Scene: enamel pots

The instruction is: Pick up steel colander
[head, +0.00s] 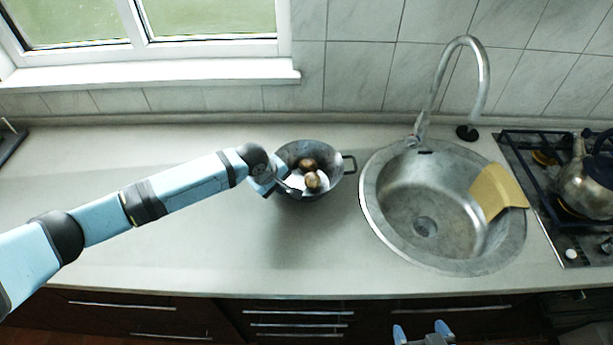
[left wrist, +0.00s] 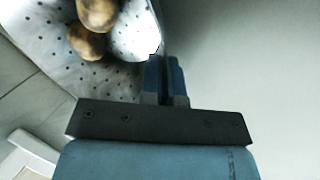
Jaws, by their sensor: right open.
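The steel colander (head: 327,162) is on the counter left of the sink, with brown potatoes (head: 312,180) inside and a loop handle on its right. My left gripper (head: 279,186) is at its left rim. In the left wrist view, the perforated colander wall (left wrist: 60,68) runs up to my left gripper (left wrist: 165,78), whose fingers are close together with the rim between them. The colander's far left edge is partly hidden by my gripper. My right gripper (head: 422,332) is open and empty at the bottom edge, in front of the counter.
A round sink (head: 385,225) with a tall faucet (head: 482,75) is right of the colander. A yellow cloth (head: 497,192) hangs over its right rim. A kettle (head: 585,180) stands on the gas stove at far right. The counter (head: 290,245) is clear in front of the colander.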

